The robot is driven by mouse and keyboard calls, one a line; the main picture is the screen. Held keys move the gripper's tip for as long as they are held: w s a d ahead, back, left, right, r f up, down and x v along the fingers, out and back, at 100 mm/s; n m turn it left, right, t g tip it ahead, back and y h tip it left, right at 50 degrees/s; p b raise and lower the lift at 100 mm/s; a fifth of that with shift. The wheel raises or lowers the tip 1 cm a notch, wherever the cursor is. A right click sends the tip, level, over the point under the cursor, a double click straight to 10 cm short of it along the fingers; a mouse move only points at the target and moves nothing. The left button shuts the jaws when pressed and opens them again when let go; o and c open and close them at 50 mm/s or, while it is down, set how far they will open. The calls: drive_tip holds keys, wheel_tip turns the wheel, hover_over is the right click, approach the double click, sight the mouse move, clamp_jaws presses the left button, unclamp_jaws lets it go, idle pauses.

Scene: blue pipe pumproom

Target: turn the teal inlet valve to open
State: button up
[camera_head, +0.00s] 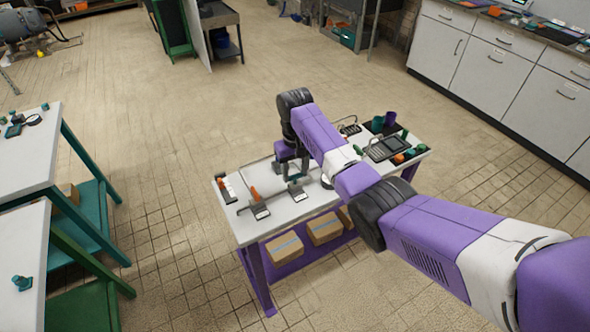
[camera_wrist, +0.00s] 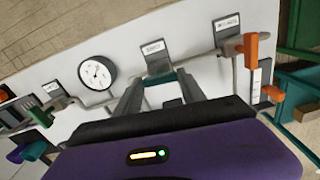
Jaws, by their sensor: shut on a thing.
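The teal inlet valve (camera_wrist: 160,78) shows as a small teal part between my fingers in the wrist view, below a grey label plate (camera_wrist: 155,55) too small to read. My gripper (camera_wrist: 160,88) has a finger on each side of the teal part and is shut on it. Most of the valve is hidden by the fingers and the dark gripper body. In the head view my gripper (camera_head: 290,168) reaches down over the left half of the white table (camera_head: 320,212).
An orange handle (camera_wrist: 251,50) is on the pipe right of my gripper. A round gauge (camera_wrist: 97,73) and a green handle (camera_wrist: 40,115) are to the left. Tiled floor (camera_head: 150,200) is clear left of the table.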

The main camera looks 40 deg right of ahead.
sight(295, 175)
drive_tip(key=shift+r+n, duration=0.1)
drive_tip(key=shift+n, duration=0.5)
drive_tip(key=o, duration=1.4)
drive_tip(key=shift+c, duration=0.2)
drive_tip(key=shift+r+b, duration=0.3)
drive_tip(key=shift+r, duration=3.55)
drive_tip(key=shift+w, duration=0.1)
